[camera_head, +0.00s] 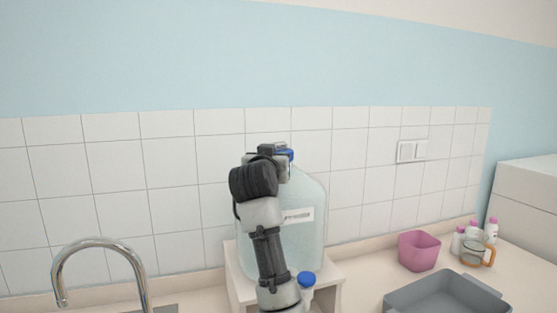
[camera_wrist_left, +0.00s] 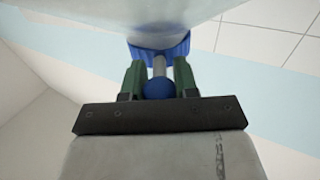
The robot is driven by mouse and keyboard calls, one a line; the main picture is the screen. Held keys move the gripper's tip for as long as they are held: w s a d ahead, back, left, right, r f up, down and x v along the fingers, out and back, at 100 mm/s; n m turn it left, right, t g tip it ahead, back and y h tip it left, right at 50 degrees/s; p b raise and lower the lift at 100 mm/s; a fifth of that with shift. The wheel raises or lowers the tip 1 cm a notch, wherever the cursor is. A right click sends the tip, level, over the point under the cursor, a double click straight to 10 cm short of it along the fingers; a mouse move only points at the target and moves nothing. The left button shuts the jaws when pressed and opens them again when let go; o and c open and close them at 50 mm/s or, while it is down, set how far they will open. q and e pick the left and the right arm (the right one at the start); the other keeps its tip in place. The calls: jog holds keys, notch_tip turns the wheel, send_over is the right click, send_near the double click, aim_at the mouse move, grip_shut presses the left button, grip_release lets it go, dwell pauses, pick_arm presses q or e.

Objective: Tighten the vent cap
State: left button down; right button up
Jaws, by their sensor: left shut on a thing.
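A large clear carboy (camera_head: 312,245) with a white label stands upright on a white stand. Its blue vent cap (camera_head: 290,153) is at the top, partly hidden by my left gripper (camera_head: 272,150), whose arm rises in front of the carboy. In the left wrist view the ridged blue cap (camera_wrist_left: 160,48) has a grey stem and a round blue knob (camera_wrist_left: 158,88). The green fingers of my left gripper (camera_wrist_left: 159,66) are on either side of the stem and knob, shut on this cap assembly. The exact contact is partly hidden. My right gripper is not in view.
The white stand (camera_head: 334,277) sits on the counter. A blue-topped fitting (camera_head: 306,279) is low in front of the carboy. A faucet (camera_head: 98,243) is at left.

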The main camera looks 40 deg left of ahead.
pick_arm(q)
jog(key=m+h, duration=0.1)
jog(key=a+m+t+h, duration=0.1)
jog(key=shift+s+a+r+h, duration=0.1)
jog(key=shift+s+a+h, duration=0.05)
jog(key=shift+s+h, duration=0.2)
jog(key=shift+s+a+m+t+h, duration=0.1)
jog(key=shift+a+m+t+h, duration=0.2)
jog(key=shift+m+t+h, duration=0.45)
jog(key=shift+h, duration=0.3)
jog(key=c, duration=1.1)
grip_release()
jog(key=shift+o, duration=1.2)
jog(key=b+v, duration=0.4)
jog(key=v, duration=0.6)
jog(key=shift+s, duration=0.25)
jog(key=shift+d, duration=0.15)
